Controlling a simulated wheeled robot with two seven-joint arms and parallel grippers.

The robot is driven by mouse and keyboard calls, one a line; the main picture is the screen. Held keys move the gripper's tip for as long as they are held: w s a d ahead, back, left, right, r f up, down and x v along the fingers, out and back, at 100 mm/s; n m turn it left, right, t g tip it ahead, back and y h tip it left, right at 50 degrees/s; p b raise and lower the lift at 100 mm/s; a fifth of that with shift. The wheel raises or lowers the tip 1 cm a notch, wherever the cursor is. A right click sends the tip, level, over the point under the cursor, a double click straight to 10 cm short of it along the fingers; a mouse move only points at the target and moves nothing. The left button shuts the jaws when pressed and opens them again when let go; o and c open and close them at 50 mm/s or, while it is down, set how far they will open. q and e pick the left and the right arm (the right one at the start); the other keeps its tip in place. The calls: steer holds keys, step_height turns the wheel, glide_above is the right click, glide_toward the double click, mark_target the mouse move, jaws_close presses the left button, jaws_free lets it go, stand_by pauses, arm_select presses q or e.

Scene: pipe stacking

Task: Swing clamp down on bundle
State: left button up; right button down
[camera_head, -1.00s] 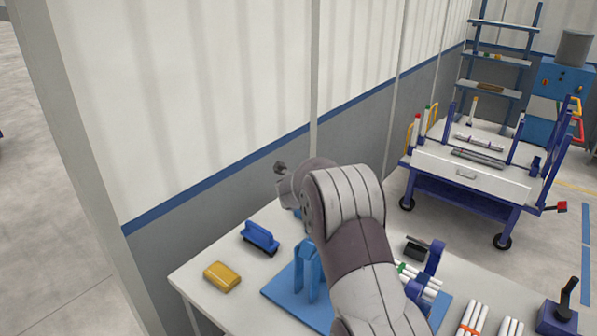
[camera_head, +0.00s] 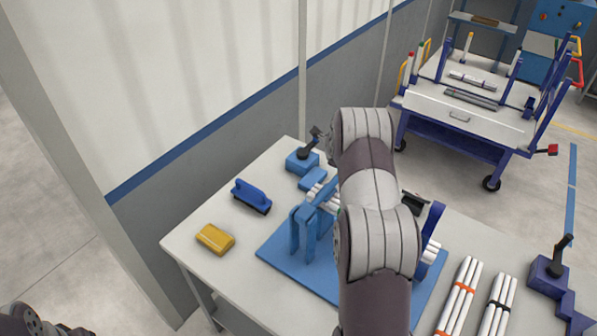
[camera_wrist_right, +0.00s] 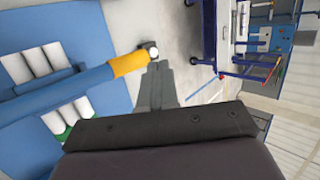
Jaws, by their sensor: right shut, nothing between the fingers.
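White pipes forming the bundle (camera_head: 430,250) lie in the blue fixture (camera_head: 283,256), mostly hidden behind my right arm in the head view. In the right wrist view, the clamp's blue bar (camera_wrist_right: 62,90) with a yellow end (camera_wrist_right: 130,63) crosses over the white pipes (camera_wrist_right: 38,62). I cannot tell whether it presses on them. My right gripper (camera_wrist_right: 157,72) is shut and empty, with its fingers right beside the yellow end; contact is unclear. It is hidden in the head view. A dark part of my left arm (camera_head: 38,320) shows at the lower left; its fingers cannot be made out.
A blue brush (camera_head: 252,195), a yellow sponge (camera_head: 215,239) and a blue block with black handle (camera_head: 302,160) stand left and behind. Banded pipe bundles (camera_head: 460,295) and another handled block (camera_head: 548,270) are at right. A cart (camera_head: 470,118) stands beyond the table (camera_head: 190,240).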

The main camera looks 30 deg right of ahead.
steer(key=f, duration=0.1)
steer(key=f+b, duration=0.1)
steer(key=f, duration=0.1)
steer(key=shift+w+d+f+b, duration=0.3)
steer(key=shift+d, duration=0.1)
steer(key=shift+s+d+f, duration=0.1)
steer(key=shift+d+f, duration=0.05)
steer(key=shift+f, duration=0.3)
steer(key=shift+f+b, duration=0.15)
steer(key=shift+b, duration=0.25)
steer(key=shift+s+a+f, duration=0.15)
steer(key=shift+a+f, duration=0.05)
steer(key=shift+r+p, duration=0.3)
step_height(320, 180, up, 14)
steer(key=s+d+p, duration=0.1)
steer(key=s+p, duration=0.1)
steer(key=p, duration=0.4)
steer(key=shift+d, duration=0.15)
